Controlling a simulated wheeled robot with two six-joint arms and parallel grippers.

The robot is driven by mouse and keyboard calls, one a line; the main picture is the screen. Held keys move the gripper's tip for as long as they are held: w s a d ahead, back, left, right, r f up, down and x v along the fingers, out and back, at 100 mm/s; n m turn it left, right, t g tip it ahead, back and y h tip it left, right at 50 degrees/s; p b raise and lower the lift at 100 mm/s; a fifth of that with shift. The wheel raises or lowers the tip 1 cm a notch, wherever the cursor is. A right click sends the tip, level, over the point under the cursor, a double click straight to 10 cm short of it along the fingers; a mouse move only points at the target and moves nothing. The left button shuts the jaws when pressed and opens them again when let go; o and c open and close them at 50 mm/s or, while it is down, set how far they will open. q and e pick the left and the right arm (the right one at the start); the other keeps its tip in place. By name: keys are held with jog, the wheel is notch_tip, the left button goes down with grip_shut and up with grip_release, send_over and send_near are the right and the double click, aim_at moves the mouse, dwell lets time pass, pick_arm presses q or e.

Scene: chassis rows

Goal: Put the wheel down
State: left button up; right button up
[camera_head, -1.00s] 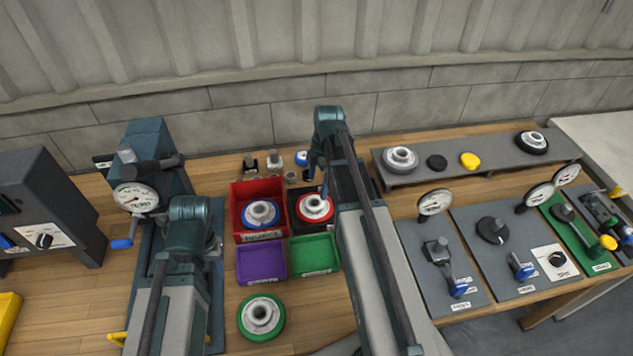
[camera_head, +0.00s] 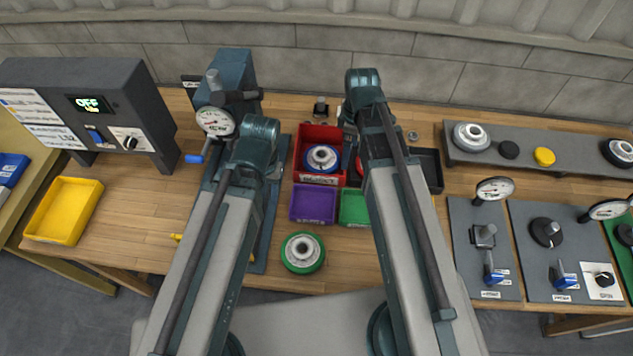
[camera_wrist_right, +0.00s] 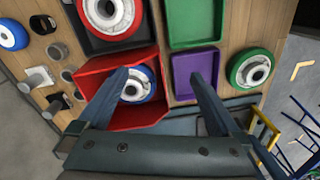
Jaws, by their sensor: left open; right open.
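A blue-rimmed wheel (camera_head: 322,157) lies flat in the red bin (camera_head: 301,171); it also shows in the right wrist view (camera_wrist_right: 137,84). A red-rimmed wheel (camera_wrist_right: 109,14) lies in the black tray (camera_head: 430,172); my right arm hides most of it in the head view. A green-rimmed wheel (camera_head: 303,252) lies on the bare wood in front of the bins. My right gripper (camera_wrist_right: 159,76) is open with nothing between its fingers, above the red bin and the purple bin (camera_wrist_right: 196,72). My left gripper (camera_head: 274,172) is open, left of the red bin; its fingertips are hard to make out.
A green bin (camera_head: 354,207) stands beside the purple one. A grey shelf (camera_head: 575,160) with wheels and discs is at right, behind panels with gauges (camera_head: 495,189). A dark machine (camera_head: 95,112) reading OFF and a yellow bin (camera_head: 64,210) are at left. Wood between them is clear.

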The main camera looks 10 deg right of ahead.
jog(key=s+a+m+h, duration=0.1)
jog(key=s+a+m, duration=0.7)
jog(key=s+a, duration=0.2)
jog(key=shift+s+a+h, duration=0.3)
jog(key=shift+s+a, duration=0.05)
jog(key=shift+a, duration=0.6)
